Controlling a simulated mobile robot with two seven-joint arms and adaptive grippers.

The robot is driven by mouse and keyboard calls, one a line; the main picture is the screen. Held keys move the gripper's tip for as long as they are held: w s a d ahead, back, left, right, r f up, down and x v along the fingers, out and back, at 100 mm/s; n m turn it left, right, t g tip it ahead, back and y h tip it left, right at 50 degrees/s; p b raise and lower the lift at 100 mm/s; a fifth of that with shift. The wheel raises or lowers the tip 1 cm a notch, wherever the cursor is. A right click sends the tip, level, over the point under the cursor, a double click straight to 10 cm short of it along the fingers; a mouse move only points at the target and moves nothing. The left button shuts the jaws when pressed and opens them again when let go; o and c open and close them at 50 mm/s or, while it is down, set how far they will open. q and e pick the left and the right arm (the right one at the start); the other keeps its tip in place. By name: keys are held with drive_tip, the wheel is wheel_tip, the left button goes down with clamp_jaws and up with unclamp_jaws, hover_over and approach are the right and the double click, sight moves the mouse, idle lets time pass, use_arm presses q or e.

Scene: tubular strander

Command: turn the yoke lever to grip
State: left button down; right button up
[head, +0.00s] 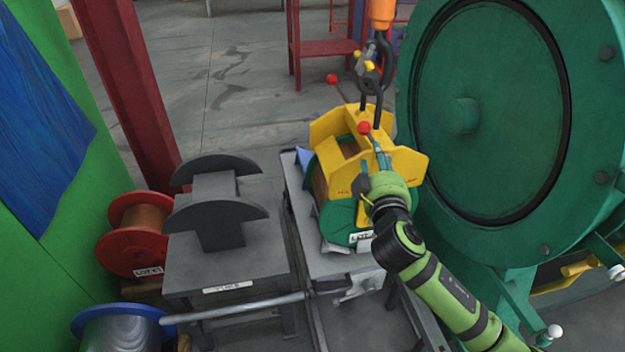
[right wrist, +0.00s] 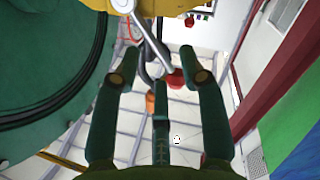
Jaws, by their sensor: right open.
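The yellow yoke (head: 420,165) sits over a green-flanged spool (head: 340,222) on a grey stand, under a hook. A lever with a red knob (head: 364,127) rises at its near side. In the right wrist view the lever's silver rod (right wrist: 150,38) slants down to the red knob (right wrist: 177,79), between the finger tips. My right gripper (head: 376,170) is at the near side of the yoke, by this lever. Its fingers (right wrist: 160,72) are open around the knob's area; contact cannot be told. Another red knob (head: 332,78) shows at the yoke's far side. My left gripper is out of view.
A large green round housing (head: 465,115) stands close on the right. The hook (head: 370,75) hangs above the yoke. An empty grey cradle (head: 218,200), a red spool (head: 135,235) and a blue spool (head: 118,328) are on the left. Open floor lies behind.

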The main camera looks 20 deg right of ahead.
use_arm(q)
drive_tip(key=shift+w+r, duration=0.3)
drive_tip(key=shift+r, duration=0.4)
use_arm(e)
drive_tip(key=shift+r+x, duration=0.25)
drive_tip(key=shift+x, duration=0.8)
drive_tip(key=shift+r+x, duration=0.25)
drive_tip(key=shift+x, duration=0.85)
drive_tip(key=shift+r+x, duration=0.25)
drive_tip(key=shift+x, duration=0.8)
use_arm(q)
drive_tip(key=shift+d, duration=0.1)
use_arm(e)
drive_tip(key=shift+d, duration=0.1)
clamp_jaws()
